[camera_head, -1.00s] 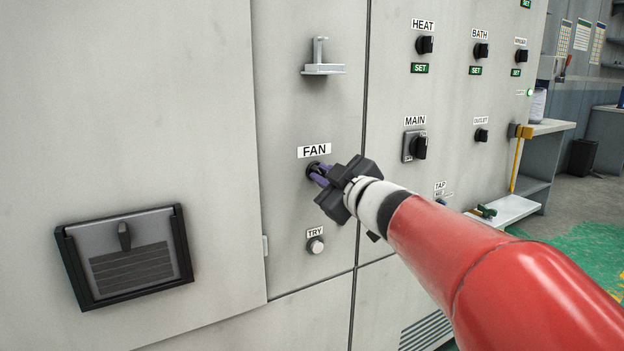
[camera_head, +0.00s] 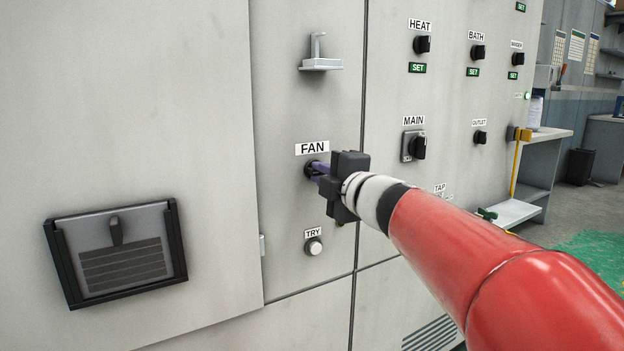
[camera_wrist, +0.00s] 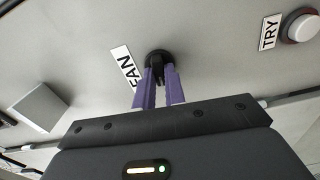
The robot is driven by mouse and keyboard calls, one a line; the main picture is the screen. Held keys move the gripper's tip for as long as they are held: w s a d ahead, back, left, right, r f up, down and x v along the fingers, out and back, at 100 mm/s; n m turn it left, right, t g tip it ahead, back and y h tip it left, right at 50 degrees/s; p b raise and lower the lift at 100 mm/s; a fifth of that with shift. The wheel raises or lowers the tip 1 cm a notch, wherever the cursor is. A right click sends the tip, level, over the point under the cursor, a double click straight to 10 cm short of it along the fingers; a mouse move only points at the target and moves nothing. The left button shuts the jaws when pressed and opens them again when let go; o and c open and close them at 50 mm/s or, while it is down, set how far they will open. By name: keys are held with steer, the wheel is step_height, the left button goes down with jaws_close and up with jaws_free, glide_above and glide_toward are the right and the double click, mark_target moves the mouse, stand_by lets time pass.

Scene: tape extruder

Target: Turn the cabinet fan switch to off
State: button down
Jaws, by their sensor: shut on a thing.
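The fan switch is a small black knob on the cabinet front, under the FAN label (camera_head: 312,148). In the head view my gripper's purple fingers and black body mostly hide it. In the wrist view the black fan switch (camera_wrist: 157,62) shows at the tips of the purple fingers. My gripper (camera_head: 314,169) is shut on the knob, with one finger on each side; its fingers also show in the wrist view (camera_wrist: 158,78). Which position the knob points to cannot be made out.
The TRY button (camera_head: 314,246) sits just below the fan switch. A grey bracket (camera_head: 320,60) juts out above it. To the right are the MAIN switch (camera_head: 415,146) and the HEAT knob (camera_head: 422,44). A black-framed panel (camera_head: 118,252) is at lower left.

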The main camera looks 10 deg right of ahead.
steer(key=shift+n, duration=0.5)
steer(key=c, duration=1.5)
jaws_free()
steer(key=shift+o, duration=0.2)
steer(key=v, duration=0.8)
